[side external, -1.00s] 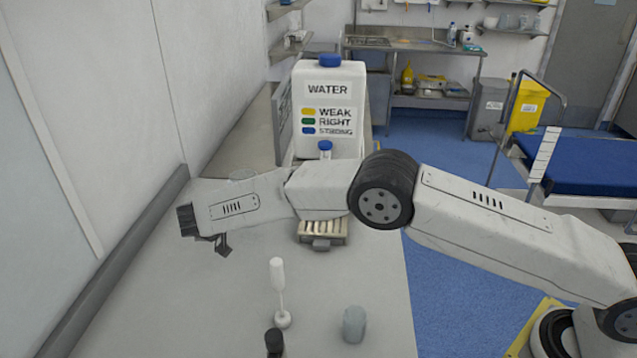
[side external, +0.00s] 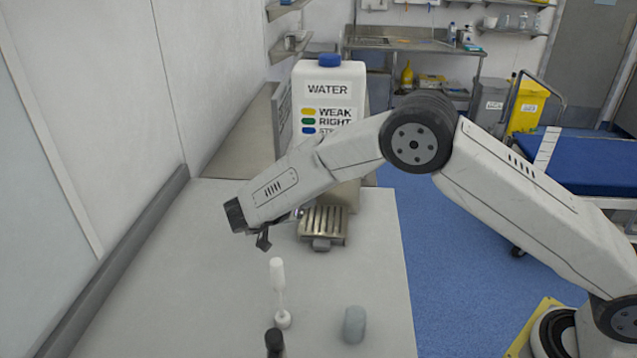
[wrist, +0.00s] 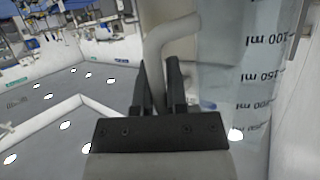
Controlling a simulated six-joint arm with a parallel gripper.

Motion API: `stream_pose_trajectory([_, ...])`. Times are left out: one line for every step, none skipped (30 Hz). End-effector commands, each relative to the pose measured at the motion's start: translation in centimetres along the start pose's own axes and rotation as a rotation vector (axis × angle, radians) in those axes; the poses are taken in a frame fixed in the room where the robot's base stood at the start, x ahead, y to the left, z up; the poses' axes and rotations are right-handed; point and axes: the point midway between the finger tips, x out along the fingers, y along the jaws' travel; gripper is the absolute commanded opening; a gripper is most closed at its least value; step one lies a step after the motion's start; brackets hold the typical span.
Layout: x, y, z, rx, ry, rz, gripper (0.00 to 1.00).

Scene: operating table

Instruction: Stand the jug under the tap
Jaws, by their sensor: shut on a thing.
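In the wrist view, the clear jug (wrist: 248,75) with black volume marks stands close on the right side, its print upside down in this picture. Its pale handle (wrist: 176,40) runs between the two black fingers of my gripper (wrist: 158,68), which is shut on it. In the side external view my arm hides the jug and the fingers almost wholly. The white water container (side external: 328,85) with a blue cap stands at the back of the counter. Its tap is hidden behind my arm. The slatted drip tray (side external: 324,222) shows below, right of my wrist.
A white stick-like tool on a round foot (side external: 279,292), a dark-topped item (side external: 274,342) and a grey-blue cylinder (side external: 354,325) stand on the near counter (side external: 200,290). The wall runs along the left. The counter's left part is clear.

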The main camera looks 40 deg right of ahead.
Motion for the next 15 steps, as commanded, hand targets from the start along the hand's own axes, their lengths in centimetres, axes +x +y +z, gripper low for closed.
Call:
stream_pose_trajectory([0.5,0.4,-0.3,0.000,0.001,0.002,0.00])
stream_pose_trajectory([0.7,0.7,-0.4,0.000,0.001,0.002,0.00])
stream_pose_trajectory([1.0,0.9,-0.5,0.000,0.000,0.002,0.00])
stream_pose_trajectory([1.2,1.2,-0.6,0.000,0.000,0.002,0.00])
stream_pose_trajectory([1.5,1.4,-0.7,0.000,-0.001,0.002,0.00])
stream_pose_trajectory([1.8,1.7,-0.9,0.000,0.000,0.002,0.00])
stream_pose_trajectory([2.1,2.0,-1.0,0.000,0.001,0.003,0.00])
stream_pose_trajectory([2.4,2.2,-1.1,0.000,0.001,0.002,0.00])
stream_pose_trajectory([2.7,2.5,-1.2,0.000,0.000,0.002,0.00])
stream_pose_trajectory([2.9,2.8,-1.4,0.001,0.000,0.002,0.00])
stream_pose_trajectory([3.1,3.0,-1.4,0.000,0.000,0.002,0.00])
stream_pose_trajectory([3.4,3.2,-1.6,-0.001,0.000,0.002,0.00])
stream_pose_trajectory([3.6,3.4,-1.6,0.000,0.001,0.002,0.00])
stream_pose_trajectory([3.8,3.5,-1.7,0.000,0.001,0.002,0.00])
stream_pose_trajectory([3.9,3.7,-1.8,0.001,0.000,0.001,0.00])
